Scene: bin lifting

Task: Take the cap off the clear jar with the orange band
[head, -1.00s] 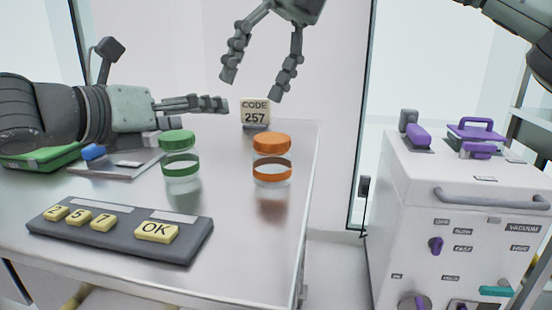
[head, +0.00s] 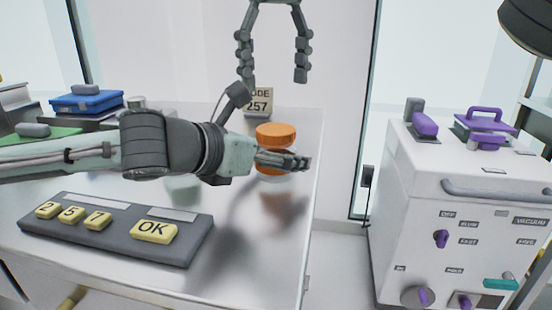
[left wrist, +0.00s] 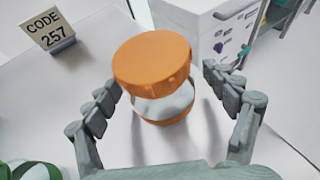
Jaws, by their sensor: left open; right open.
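The clear jar (left wrist: 165,104) with the orange band stands upright on the table, its orange cap (head: 276,134) on top. The cap also shows large in the left wrist view (left wrist: 152,58). My left gripper (head: 290,161) is open at the jar's height, in front of its body in the head view. In the left wrist view its fingers (left wrist: 162,88) are spread on either side of the jar, with gaps visible. My right gripper (head: 273,78) is open and empty, pointing down above the cap. My left gripper hides much of the jar's body in the head view.
A keypad (head: 115,228) lies at the table's front left. A code sign (head: 259,101) stands behind the jar. A green-banded jar (left wrist: 35,168) shows at the wrist view's corner; my left arm hides it in the head view. A white cabinet (head: 410,190) stands right.

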